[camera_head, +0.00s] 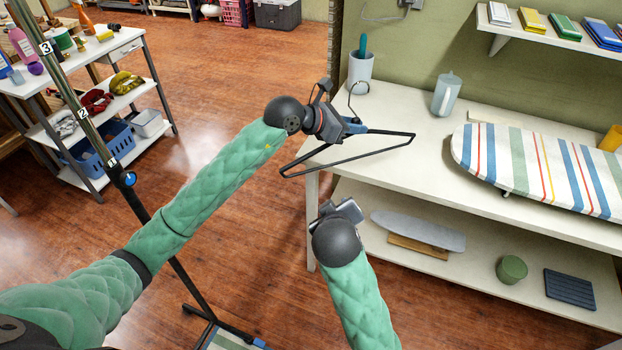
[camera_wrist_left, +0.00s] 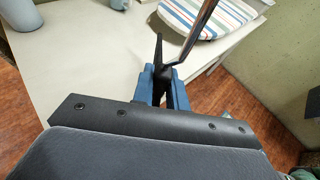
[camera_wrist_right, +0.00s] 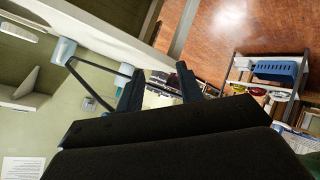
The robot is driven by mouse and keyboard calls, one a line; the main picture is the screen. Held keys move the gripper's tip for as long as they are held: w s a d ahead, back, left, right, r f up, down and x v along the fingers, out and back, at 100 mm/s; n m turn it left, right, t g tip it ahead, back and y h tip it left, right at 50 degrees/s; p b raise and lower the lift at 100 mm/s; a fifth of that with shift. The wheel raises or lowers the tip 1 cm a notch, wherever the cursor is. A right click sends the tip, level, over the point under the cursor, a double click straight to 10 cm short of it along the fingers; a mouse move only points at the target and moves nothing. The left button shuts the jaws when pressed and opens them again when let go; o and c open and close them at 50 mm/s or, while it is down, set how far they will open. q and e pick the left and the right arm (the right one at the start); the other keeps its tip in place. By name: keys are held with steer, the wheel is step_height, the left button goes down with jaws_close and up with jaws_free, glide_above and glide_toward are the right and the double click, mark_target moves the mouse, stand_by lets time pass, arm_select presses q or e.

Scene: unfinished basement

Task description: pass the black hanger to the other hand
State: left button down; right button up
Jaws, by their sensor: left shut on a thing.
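The black hanger (camera_head: 345,155) is a thin triangular frame with a hook, held up in front of the workbench's left end in the head view. My left gripper (camera_head: 352,126) is shut on it near the hook. In the left wrist view the blue fingertips (camera_wrist_left: 165,85) close on the dark hanger (camera_wrist_left: 198,35). My right gripper (camera_head: 338,208) is below the hanger and apart from it. In the right wrist view its fingers (camera_wrist_right: 158,88) stand apart with nothing between them, and part of the hanger (camera_wrist_right: 84,86) shows beyond and left of them.
The cream workbench (camera_head: 425,130) carries a cup (camera_head: 360,72), a pitcher (camera_head: 447,95) and a striped ironing board (camera_head: 545,165). Its lower shelf holds several items. A measuring pole (camera_head: 150,215) stands left, near a white cart (camera_head: 135,88). Open floor lies between cart and bench.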

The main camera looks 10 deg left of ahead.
steer(key=a+r+n+t, duration=0.3)
steer(key=a+n+t, duration=0.1)
steer(key=a+n, duration=0.15)
steer(key=n+t, duration=0.3)
steer(key=n, duration=0.6)
glide_toward(316, 152)
steer(key=w, duration=1.2)
steer(key=shift+w+a, duration=0.25)
steer(key=shift+a, duration=0.15)
steer(key=shift+r, duration=0.1)
jaws_close()
arm_select(q)
steer(key=c, duration=1.3)
jaws_free()
